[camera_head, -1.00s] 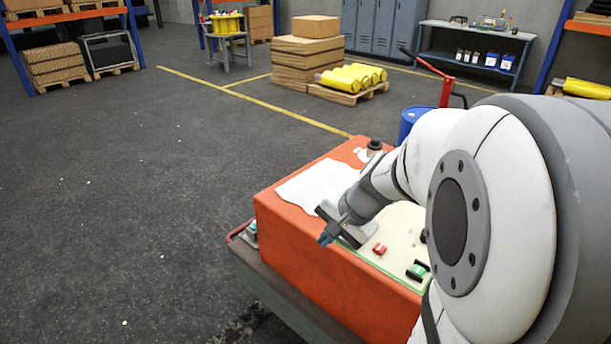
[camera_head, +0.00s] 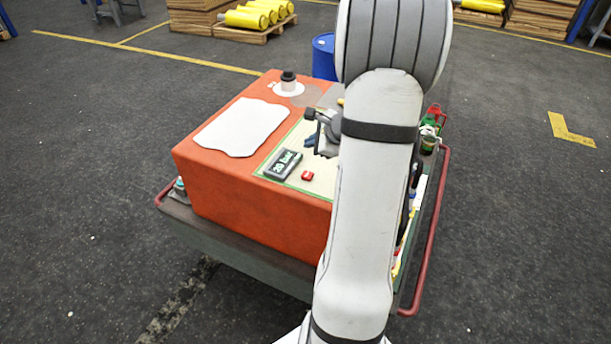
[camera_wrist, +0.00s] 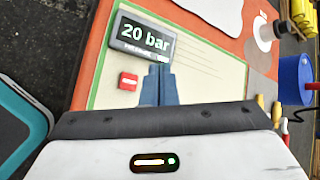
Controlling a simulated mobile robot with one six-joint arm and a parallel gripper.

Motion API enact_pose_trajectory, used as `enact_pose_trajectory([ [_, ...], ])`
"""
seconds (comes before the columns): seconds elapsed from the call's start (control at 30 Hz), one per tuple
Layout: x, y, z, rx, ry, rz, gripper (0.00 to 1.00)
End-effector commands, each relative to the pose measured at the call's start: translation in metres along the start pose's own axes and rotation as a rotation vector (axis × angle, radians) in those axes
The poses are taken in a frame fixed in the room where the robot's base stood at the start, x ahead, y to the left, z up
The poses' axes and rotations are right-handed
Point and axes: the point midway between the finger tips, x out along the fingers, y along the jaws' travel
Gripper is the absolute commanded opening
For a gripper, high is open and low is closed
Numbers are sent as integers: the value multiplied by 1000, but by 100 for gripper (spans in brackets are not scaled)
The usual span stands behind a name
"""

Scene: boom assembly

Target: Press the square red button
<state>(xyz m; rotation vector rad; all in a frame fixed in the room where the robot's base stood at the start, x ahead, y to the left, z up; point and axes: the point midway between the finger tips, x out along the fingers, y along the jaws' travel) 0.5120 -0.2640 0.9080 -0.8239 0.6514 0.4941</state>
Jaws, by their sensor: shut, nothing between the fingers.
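The square red button (camera_head: 307,176) sits on the cream panel (camera_head: 287,182) on top of the orange box, near its front edge. In the wrist view the red button (camera_wrist: 129,80) lies left of my fingers, below a dark display (camera_wrist: 141,40) reading "20 bar". My gripper (camera_wrist: 160,75) is shut and empty, its blue fingers together over the panel. In the head view my gripper (camera_head: 310,139) is beyond the button, apart from it, and partly hidden by my arm.
The orange box (camera_head: 240,220) stands on a cart with a red rail (camera_head: 432,230). A white sheet (camera_head: 240,127) and a dark-topped cylinder (camera_head: 288,82) are on the box. A blue barrel (camera_head: 323,57) stands behind. Bottles and tools crowd the cart's right side.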

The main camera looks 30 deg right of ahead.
Motion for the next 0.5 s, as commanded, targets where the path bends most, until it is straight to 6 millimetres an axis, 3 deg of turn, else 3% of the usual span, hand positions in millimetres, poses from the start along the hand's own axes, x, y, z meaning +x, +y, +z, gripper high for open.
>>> enact_pose_trajectory([
  [0.5,40,30,-29,0,0,2,0],
])
